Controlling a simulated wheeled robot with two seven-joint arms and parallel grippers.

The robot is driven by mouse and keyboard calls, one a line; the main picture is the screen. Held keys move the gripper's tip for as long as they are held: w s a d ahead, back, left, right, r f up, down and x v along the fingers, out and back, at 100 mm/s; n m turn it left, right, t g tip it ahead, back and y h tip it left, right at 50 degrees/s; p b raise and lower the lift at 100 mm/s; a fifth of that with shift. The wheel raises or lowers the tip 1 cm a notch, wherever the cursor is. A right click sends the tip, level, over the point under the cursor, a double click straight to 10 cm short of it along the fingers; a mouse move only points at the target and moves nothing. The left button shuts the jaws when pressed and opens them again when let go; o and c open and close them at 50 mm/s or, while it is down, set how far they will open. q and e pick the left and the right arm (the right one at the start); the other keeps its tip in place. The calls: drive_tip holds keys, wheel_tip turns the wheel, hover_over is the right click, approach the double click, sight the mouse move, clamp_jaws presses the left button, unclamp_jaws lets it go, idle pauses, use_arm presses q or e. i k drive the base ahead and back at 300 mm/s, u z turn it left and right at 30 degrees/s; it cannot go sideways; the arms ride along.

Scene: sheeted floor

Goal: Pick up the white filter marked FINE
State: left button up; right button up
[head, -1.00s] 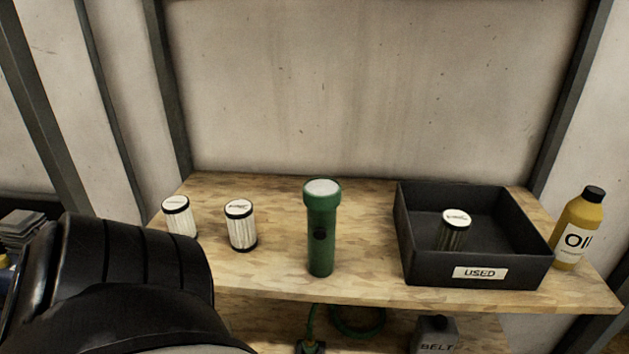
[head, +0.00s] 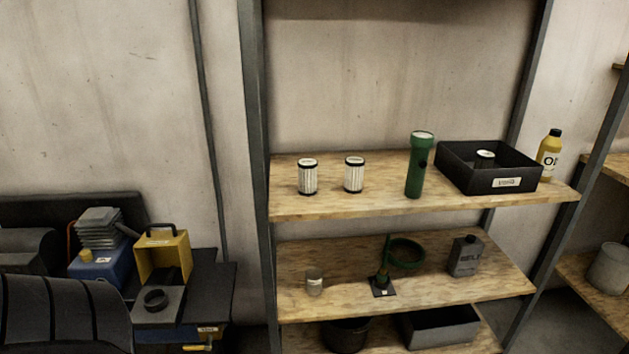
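Two white pleated filters with black end rings stand upright on the wooden top shelf: a left filter (head: 308,178) and a right filter (head: 354,175). Their top labels are too small to read, so I cannot tell which is marked FINE. A third, darker filter (head: 485,157) stands inside the black USED tray (head: 507,184) at the shelf's right. Neither gripper is in view; a black ribbed part of my arm shows at the lower left, well away from the filters.
A green flashlight (head: 416,168) stands between the right filter and the tray. A yellow oil bottle (head: 549,156) is at the far right. Dark uprights (head: 254,150) frame the shelf. A lower shelf (head: 345,300) holds several items. A cluttered bench (head: 218,285) is at left.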

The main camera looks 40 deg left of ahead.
sight(355, 165)
drive_tip(key=u, duration=1.85)
